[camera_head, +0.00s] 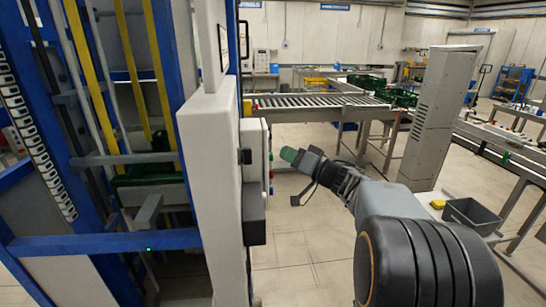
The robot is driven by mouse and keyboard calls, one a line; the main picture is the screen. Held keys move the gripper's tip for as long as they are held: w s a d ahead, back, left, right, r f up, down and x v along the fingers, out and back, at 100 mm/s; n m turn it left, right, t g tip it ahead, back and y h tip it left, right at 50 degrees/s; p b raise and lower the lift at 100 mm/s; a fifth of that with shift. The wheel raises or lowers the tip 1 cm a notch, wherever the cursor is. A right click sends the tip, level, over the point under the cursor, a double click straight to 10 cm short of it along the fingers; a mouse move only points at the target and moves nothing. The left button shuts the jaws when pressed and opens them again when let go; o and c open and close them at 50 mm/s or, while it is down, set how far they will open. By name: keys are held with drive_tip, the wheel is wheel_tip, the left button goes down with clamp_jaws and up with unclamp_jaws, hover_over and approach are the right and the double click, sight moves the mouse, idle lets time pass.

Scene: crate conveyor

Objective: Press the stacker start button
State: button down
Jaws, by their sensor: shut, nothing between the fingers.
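The stacker's control box (254,150) is a light grey box fixed to the side of the tall stacker frame, seen nearly edge-on. Small coloured parts, including a red one (271,174), stick out along its right-hand face. I cannot tell which of them is the start button. My gripper (289,155) has green fingertips and is shut and empty. It points left at the upper part of this face, with a small gap showing between them in the picture. True depth is hard to judge.
The blue stacker frame (100,244) with yellow uprights fills the left. A roller conveyor (315,101) with green crates (367,82) runs behind. A tall grey cabinet (437,115) stands right of centre. A dark grey bin (471,214) is at right. Open floor lies below my gripper.

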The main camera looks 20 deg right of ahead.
drive_tip(key=shift+a, duration=0.15)
drive_tip(key=shift+w+a, duration=0.1)
drive_tip(key=shift+a, duration=0.2)
